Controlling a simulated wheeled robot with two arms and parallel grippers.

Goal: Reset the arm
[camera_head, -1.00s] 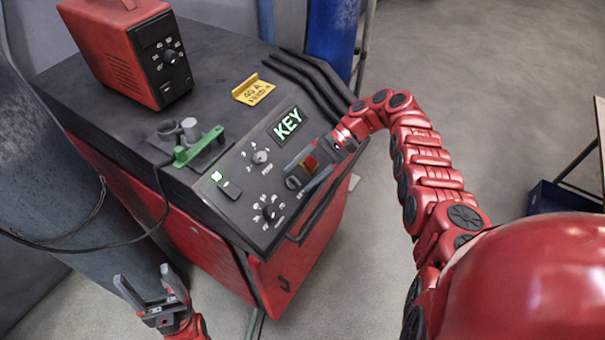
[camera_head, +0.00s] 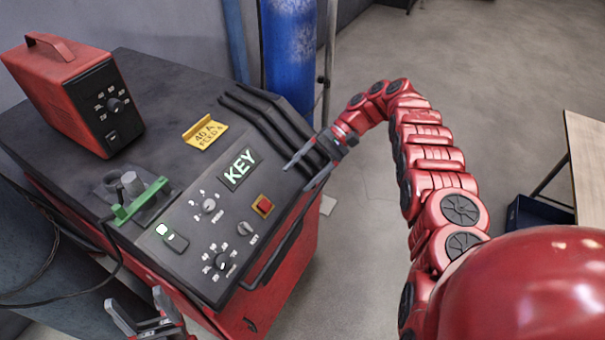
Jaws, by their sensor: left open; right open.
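My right gripper (camera_head: 302,170) is open and empty. It hangs over the right edge of the machine's panel, just right of the KEY display (camera_head: 238,168) and above the red square button (camera_head: 263,205). My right arm (camera_head: 430,155) reaches in from the lower right in a high arc. My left gripper (camera_head: 136,314) is open and empty at the bottom left edge, in front of the machine, partly cut off by the frame.
The red and black machine (camera_head: 150,75) fills the left. On it stand a red power unit (camera_head: 75,95), a yellow sign (camera_head: 205,133), and a green clamp (camera_head: 140,200). A blue cylinder (camera_head: 290,60) stands behind. A wooden table (camera_head: 588,160) and a dark blue bin (camera_head: 540,213) are at right. Floor between is clear.

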